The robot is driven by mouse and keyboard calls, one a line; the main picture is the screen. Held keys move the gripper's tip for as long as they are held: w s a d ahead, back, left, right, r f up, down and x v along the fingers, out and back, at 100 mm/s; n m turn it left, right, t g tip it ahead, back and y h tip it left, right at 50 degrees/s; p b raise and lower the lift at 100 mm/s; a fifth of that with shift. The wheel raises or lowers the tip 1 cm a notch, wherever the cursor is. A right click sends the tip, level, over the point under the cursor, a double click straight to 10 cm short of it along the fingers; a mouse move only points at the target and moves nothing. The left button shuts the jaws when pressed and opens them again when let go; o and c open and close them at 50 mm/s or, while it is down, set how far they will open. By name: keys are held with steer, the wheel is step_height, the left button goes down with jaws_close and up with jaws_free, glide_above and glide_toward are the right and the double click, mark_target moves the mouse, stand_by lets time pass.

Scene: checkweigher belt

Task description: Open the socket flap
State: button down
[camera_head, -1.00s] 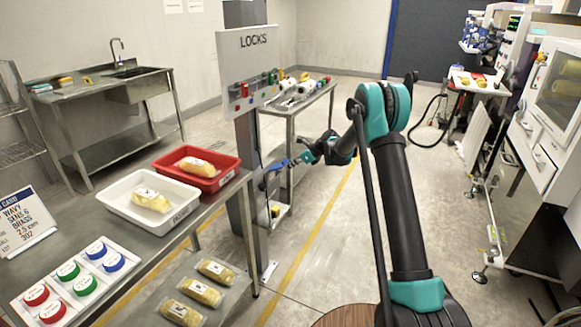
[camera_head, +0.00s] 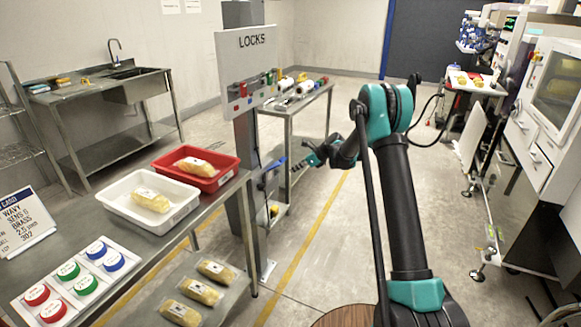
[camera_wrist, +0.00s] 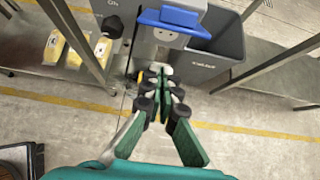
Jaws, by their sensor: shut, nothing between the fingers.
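The socket flap (camera_head: 273,166) is a small blue piece on the side of the grey post, below the LOCKS board. In the wrist view, the blue flap (camera_wrist: 172,18) juts out above a pale face with small dark marks. I cannot tell its exact angle. My gripper (camera_head: 309,158) is to the right of the flap in the head view, with a small gap between them. In the wrist view my gripper (camera_wrist: 167,84) is shut and empty, its tips below the flap and apart from it.
The grey post (camera_head: 246,190) carries the LOCKS board (camera_head: 246,60). A dark grey bin (camera_wrist: 218,48) stands beside the flap. A steel table with a red tray (camera_head: 224,176) and a white tray (camera_head: 118,206) is at left. Floor around the yellow line (camera_head: 305,255) is clear.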

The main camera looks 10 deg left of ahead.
steer(key=s+d+r, duration=0.2)
steer(key=d+r, duration=0.3)
steer(key=r, duration=0.2)
steer(key=s+d+r+n+h, duration=0.1)
steer(key=s+d+r+n, duration=0.15)
steer(key=s, duration=0.25)
steer(key=s+d+r+n+h, duration=0.1)
steer(key=s+d+n, duration=0.2)
steer(key=s, duration=0.2)
steer(key=s+d+f+n+h, duration=0.2)
steer(key=s+d+n, duration=0.3)
steer(key=s, duration=0.7)
steer(key=s+d+f+n+h, duration=0.1)
steer(key=s+d+n, duration=0.5)
steer(key=s, duration=0.7)
steer(key=s+d+f+n+h, duration=0.2)
steer(key=s+d+n+h, duration=0.2)
steer(key=s, duration=0.9)
steer(key=d+n, duration=0.1)
steer(key=d, duration=0.2)
steer(key=shift+f+t, duration=0.35)
steer(key=shift+t, duration=0.05)
